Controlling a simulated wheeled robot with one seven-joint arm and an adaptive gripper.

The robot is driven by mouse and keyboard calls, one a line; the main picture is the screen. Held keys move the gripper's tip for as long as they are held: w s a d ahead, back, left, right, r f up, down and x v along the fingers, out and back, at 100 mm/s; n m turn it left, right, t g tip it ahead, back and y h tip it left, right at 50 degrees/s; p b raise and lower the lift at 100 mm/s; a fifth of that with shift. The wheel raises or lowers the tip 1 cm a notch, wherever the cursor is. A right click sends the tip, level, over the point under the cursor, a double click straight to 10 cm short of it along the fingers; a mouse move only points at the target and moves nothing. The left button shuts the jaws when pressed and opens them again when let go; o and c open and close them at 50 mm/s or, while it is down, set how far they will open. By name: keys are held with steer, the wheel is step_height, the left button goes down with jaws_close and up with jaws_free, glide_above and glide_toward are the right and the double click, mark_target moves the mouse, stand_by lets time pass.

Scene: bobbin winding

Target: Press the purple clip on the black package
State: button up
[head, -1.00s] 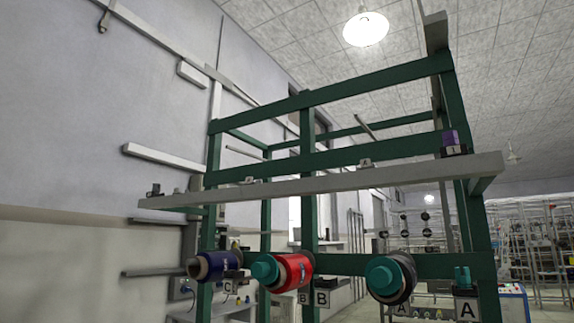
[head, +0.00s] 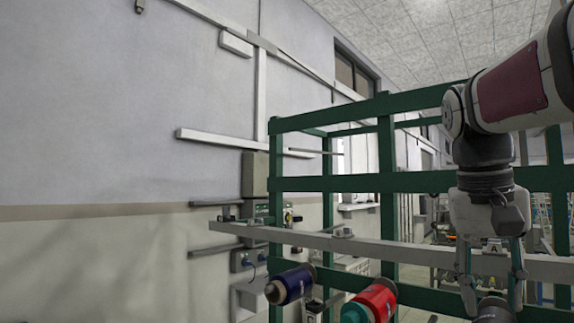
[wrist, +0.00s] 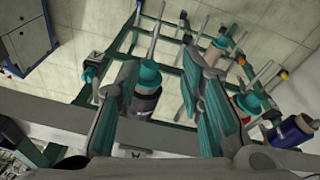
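My gripper (head: 493,292) points down at the right of the head view, with its two fingers apart and nothing held between them. A black package (head: 496,309) is partly visible below the fingertips, at the bottom edge. In the wrist view the black package (wrist: 147,103) with its teal end cap (wrist: 146,74) shows between the open fingers, beyond them and apart as far as I can tell. I cannot make out the purple clip in either current view.
A green rack frame (head: 440,180) carries a long grey rail (head: 400,252) close to my gripper. A red package (head: 376,300) and a blue package (head: 292,284) sit left of the black one. A blue cabinet (wrist: 25,35) stands at upper left in the wrist view.

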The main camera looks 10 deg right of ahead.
steer(key=s+d+r+m+p, duration=0.2)
steer(key=s+d+r+p, duration=0.25)
steer(key=d+r, duration=0.3)
steer(key=s+d+r+m+p, duration=0.1)
steer(key=s+d+r+p, duration=0.2)
steer(key=d+r+p, duration=0.45)
steer(key=shift+t, duration=0.3)
steer(key=b+x, duration=0.2)
steer(key=b, duration=0.1)
steer(key=a+b+x, duration=0.1)
steer(key=b+x, duration=0.1)
steer(key=b, duration=0.1)
steer(key=shift+x, duration=1.25)
steer(key=shift+d, duration=0.1)
jaws_close()
steer(key=shift+w+d+p+v, duration=0.1)
steer(key=shift+d+p+v, duration=0.1)
steer(key=shift+p+v, duration=0.75)
steer(key=shift+w+d+p+v, duration=0.15)
steer(key=shift+p+v, duration=0.35)
steer(key=shift+v, duration=0.85)
steer(key=shift+r, duration=0.1)
steer(key=shift+w, duration=0.1)
